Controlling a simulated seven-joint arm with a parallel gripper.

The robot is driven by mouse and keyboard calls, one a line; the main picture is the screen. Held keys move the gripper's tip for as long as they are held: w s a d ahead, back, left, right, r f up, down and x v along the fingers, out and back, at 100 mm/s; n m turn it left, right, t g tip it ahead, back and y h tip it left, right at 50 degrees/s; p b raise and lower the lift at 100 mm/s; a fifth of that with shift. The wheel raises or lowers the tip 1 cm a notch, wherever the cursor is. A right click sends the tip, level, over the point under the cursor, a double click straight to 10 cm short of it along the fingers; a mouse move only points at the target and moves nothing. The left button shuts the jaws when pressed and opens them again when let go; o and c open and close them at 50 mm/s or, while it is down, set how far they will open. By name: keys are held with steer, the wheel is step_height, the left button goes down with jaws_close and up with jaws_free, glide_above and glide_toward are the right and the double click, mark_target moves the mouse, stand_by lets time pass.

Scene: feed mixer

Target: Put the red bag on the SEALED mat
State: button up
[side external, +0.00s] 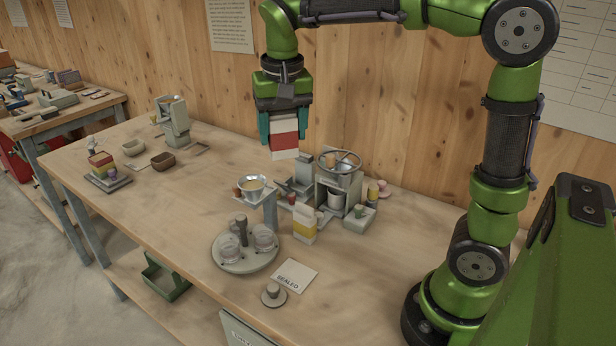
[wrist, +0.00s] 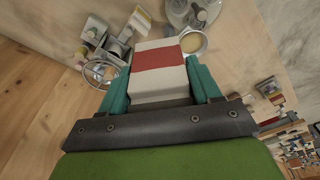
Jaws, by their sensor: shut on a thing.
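The red bag (side external: 285,138), white with a broad red band, is held upright between the teal fingers of my gripper (side external: 284,126), well above the table. It also shows in the wrist view (wrist: 158,66), with a finger on each side of it. The SEALED mat (side external: 294,275) is a small white square with dark lettering, lying flat near the table's front edge. Its visible top is bare. My gripper is shut on the bag, behind and above the mat. I cannot make out the mat in the wrist view.
A yellow and white bag (side external: 304,223) stands behind the mat. A round tray with glass jars (side external: 246,262) is left of it, and a small weight on a disc (side external: 273,294) is in front. The mixer with a wheel (side external: 340,180) and a funnel stand (side external: 252,187) rise below my gripper.

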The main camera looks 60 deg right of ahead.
steer(key=s+a+f+n, duration=0.1)
steer(key=s+a+n, duration=0.2)
steer(key=s+a, duration=0.25)
steer(key=shift+y, duration=0.3)
steer(key=f, duration=1.6)
steer(key=d+f, duration=0.1)
steer(key=f, duration=0.7)
steer(key=shift+f, duration=0.1)
steer(key=o, duration=1.2)
steer(key=shift+s+d+r+n+t+y, duration=0.15)
steer(key=shift+s+r+t+y, duration=0.65)
steer(key=shift+r, duration=2.75)
steer(key=shift+s+d+r+n+t+y, duration=0.1)
steer(key=shift+s+r+t, duration=1.45)
steer(key=shift+r, duration=2)
steer(key=shift+s+d+r+n+t+y, duration=0.15)
steer(key=shift+s+r+t+y, duration=0.35)
steer(key=shift+s+r, duration=2.15)
